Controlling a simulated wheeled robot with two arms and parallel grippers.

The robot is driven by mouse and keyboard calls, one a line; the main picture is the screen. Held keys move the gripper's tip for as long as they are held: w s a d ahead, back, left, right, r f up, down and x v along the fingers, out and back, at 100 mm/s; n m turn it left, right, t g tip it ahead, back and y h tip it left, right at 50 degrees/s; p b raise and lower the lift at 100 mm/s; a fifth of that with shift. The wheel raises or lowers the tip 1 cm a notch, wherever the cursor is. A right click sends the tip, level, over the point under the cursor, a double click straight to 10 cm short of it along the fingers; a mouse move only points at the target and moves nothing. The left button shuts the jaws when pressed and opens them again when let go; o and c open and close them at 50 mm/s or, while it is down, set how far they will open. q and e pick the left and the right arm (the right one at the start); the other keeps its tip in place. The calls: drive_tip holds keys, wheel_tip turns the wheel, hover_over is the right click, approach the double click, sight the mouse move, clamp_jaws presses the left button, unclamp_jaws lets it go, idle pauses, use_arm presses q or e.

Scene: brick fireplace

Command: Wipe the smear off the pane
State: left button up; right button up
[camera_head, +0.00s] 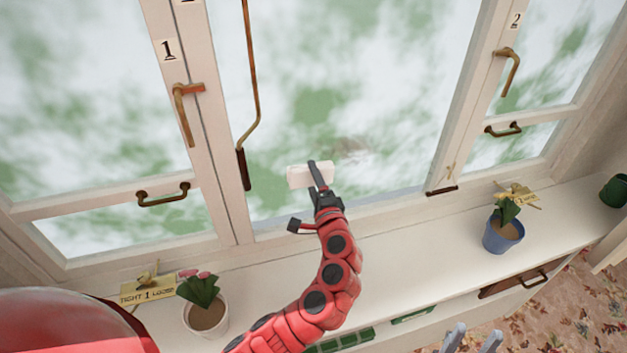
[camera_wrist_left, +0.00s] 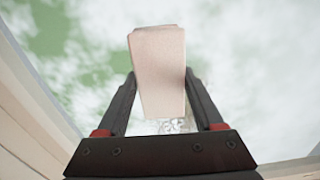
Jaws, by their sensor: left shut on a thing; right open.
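The large middle pane (camera_head: 330,90) shows blurred green and white. A faint grey-brown smear (camera_head: 350,147) is on its lower part, just right of and above my left gripper. My left gripper (camera_head: 318,176) is shut on a pale block-shaped wiper (camera_head: 298,178), held in front of the lower pane; I cannot tell if it touches the glass. The wrist view shows the wiper (camera_wrist_left: 158,70) between both fingers, with a greyish mottled patch (camera_wrist_left: 178,126) beneath it. My right gripper (camera_head: 474,340) is open at the bottom edge, apart from the window.
The white sill (camera_head: 400,240) holds a pink-flowered pot (camera_head: 208,315) at left, a blue pot (camera_head: 503,232) at right and a dark green pot (camera_head: 615,190). Brass handles (camera_head: 188,110) and a hanging rod (camera_head: 253,90) project by the pane.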

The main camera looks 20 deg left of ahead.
use_arm(q)
drive_tip(key=shift+x, duration=0.9)
idle(0.4)
